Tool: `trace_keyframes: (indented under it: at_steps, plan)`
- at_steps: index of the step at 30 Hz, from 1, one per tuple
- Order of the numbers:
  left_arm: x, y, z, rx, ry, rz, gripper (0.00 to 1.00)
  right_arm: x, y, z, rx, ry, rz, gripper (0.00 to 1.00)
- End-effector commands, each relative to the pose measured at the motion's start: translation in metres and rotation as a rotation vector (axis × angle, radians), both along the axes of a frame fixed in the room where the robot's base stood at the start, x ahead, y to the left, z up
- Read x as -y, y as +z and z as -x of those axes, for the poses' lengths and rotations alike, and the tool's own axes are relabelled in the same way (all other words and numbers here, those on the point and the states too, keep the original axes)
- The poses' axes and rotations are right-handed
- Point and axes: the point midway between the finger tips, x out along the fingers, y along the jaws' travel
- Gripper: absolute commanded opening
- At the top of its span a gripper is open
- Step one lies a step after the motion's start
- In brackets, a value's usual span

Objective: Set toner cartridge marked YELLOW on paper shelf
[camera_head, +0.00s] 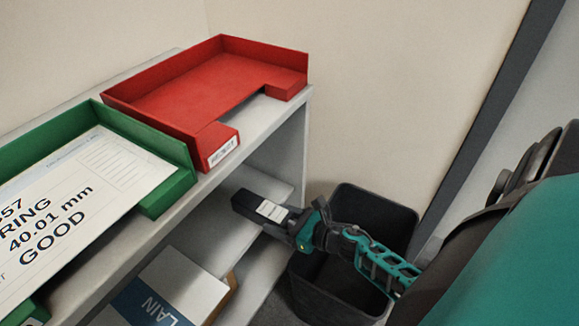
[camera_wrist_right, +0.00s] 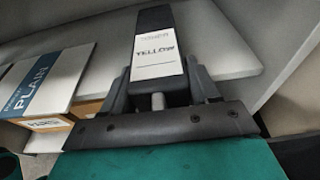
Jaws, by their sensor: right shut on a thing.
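The toner cartridge is a black bar with a white label; the label reads YELLOW in the right wrist view (camera_wrist_right: 156,52). In the head view the cartridge (camera_head: 258,208) reaches over a grey shelf below the top board. My right gripper (camera_head: 291,220) is shut on the cartridge's near end, and its fingers also show in the right wrist view (camera_wrist_right: 158,92). The shelf (camera_head: 200,243) also shows under the cartridge in the wrist view (camera_wrist_right: 225,50). I cannot tell whether the cartridge touches the shelf. My left gripper is not in view.
A paper pack marked PLAIN (camera_head: 178,283) lies on the shelf left of the cartridge. A red tray (camera_head: 190,85) and a green tray (camera_head: 165,190) with a printed sheet stand on the top board. A black bin (camera_head: 335,290) stands beside the shelf, under my right arm.

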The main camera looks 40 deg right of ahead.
Motion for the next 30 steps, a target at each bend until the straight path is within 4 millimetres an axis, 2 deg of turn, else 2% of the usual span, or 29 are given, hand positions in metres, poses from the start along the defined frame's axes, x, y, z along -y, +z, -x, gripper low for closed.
trace_keyframes:
  at_steps: [30]
  plan:
    - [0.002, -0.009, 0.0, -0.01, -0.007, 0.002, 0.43, -0.03, -0.008, -0.086, 0.005, 0.001, -0.002, 0.11]
